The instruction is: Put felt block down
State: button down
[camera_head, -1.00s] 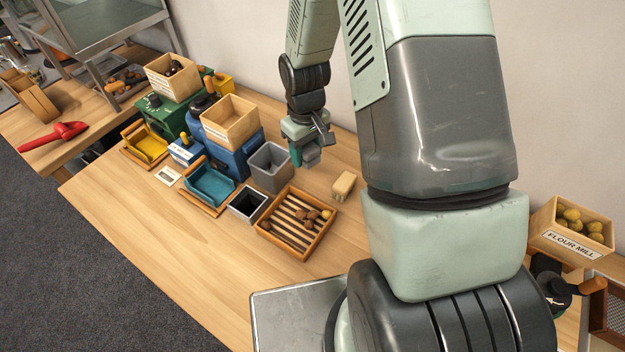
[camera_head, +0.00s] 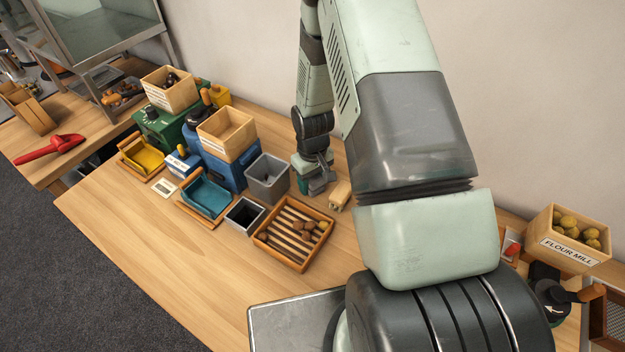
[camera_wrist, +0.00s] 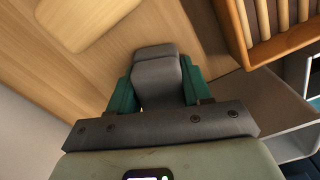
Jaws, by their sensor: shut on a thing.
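My gripper (camera_wrist: 158,92) is shut on the grey felt block (camera_wrist: 155,68), which sits between its two green fingers in the wrist view. In the head view my gripper (camera_head: 317,188) is low over the table, between the grey bin and a pale wooden block (camera_head: 341,193). The felt block is mostly hidden there by the gripper. I cannot tell whether it touches the table. The wooden block also lies ahead at the upper left in the wrist view (camera_wrist: 85,18), apart from the felt block.
A slatted wooden tray (camera_head: 268,257) with several chestnuts lies in front of the gripper. A grey bin (camera_head: 267,180), a small black bin (camera_head: 244,215) and a teal tray (camera_head: 207,196) stand to the left. The table's front left (camera_head: 165,255) is clear.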

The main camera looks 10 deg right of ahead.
jog(key=shift+c, duration=2.4)
grip_release()
jog(key=shift+f, duration=0.1)
notch_tip(320, 180, up, 12)
jog(key=shift+f, duration=0.15)
notch_tip(320, 180, up, 10)
jog(key=r+t, duration=0.1)
send_over(314, 179)
jog(key=s+r+m+t, duration=0.2)
jog(key=s+r, duration=0.4)
jog(key=r, duration=0.6)
jog(key=s+r+m+t, duration=0.1)
jog(key=s+r, duration=0.3)
jog(key=s, duration=0.4)
jog(key=s+a+r+m+t, duration=0.1)
jog(key=s+r, duration=0.4)
jog(key=s, duration=0.3)
jog(key=shift+s+r+t, duration=0.2)
jog(key=shift+r+t, duration=0.05)
jog(key=shift+t, duration=0.05)
